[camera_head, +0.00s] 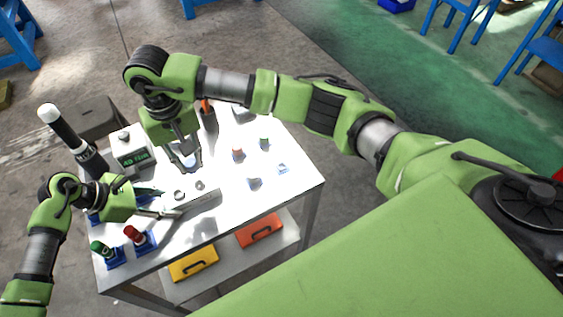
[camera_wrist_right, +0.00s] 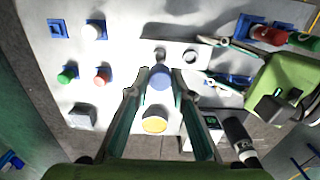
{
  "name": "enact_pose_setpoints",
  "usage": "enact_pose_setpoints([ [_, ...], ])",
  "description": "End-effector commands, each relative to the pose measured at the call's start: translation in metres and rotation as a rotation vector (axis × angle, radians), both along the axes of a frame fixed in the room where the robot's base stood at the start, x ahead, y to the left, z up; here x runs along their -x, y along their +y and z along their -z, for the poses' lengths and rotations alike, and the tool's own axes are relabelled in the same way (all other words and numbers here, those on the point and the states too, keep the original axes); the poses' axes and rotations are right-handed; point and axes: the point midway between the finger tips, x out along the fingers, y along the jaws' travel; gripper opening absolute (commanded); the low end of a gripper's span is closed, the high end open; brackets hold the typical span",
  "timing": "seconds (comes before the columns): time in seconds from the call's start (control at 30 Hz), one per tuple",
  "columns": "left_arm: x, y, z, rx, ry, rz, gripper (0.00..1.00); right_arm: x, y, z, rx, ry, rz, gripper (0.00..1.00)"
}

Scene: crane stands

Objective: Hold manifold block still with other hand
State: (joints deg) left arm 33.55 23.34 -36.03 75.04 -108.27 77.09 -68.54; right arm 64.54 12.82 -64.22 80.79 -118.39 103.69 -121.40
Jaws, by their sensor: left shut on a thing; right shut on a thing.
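The manifold block (camera_head: 207,201) is a light grey bar with round ports on top, lying on the white table. It also shows in the right wrist view (camera_wrist_right: 175,46), with two ring-shaped ports. My left gripper (camera_head: 172,212) is shut on the block's left end in the head view. My right gripper (camera_head: 187,163) is above the table, behind the block, pointing down. In the right wrist view my right gripper (camera_wrist_right: 161,73) has a round blue-topped part (camera_wrist_right: 158,84) between its fingertips, apart from the ports in the picture. The underside of that part is hidden.
Red (camera_head: 133,233) and green (camera_head: 98,247) parts stand in blue holders at the table's front left. A display box (camera_head: 131,150) and a black tool with white tip (camera_head: 62,130) stand at the left. Small capped parts (camera_head: 238,154) lie right; the table's right side has free room.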

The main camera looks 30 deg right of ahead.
Motion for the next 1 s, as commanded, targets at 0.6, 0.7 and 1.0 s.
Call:
enact_pose_setpoints([
  [0.6,0.000,0.000,0.000,0.001,0.001,-0.001,0.09,0.000,0.000,0.014,0.001,0.001,0.000,0.00],
  [0.7,0.000,0.000,0.000,0.001,0.001,-0.001,0.09,0.000,0.000,0.023,0.001,0.001,0.001,0.00],
  [1.0,0.000,0.000,0.000,0.001,0.001,-0.001,0.09,0.000,0.000,0.044,0.000,0.000,0.001,0.00],
])
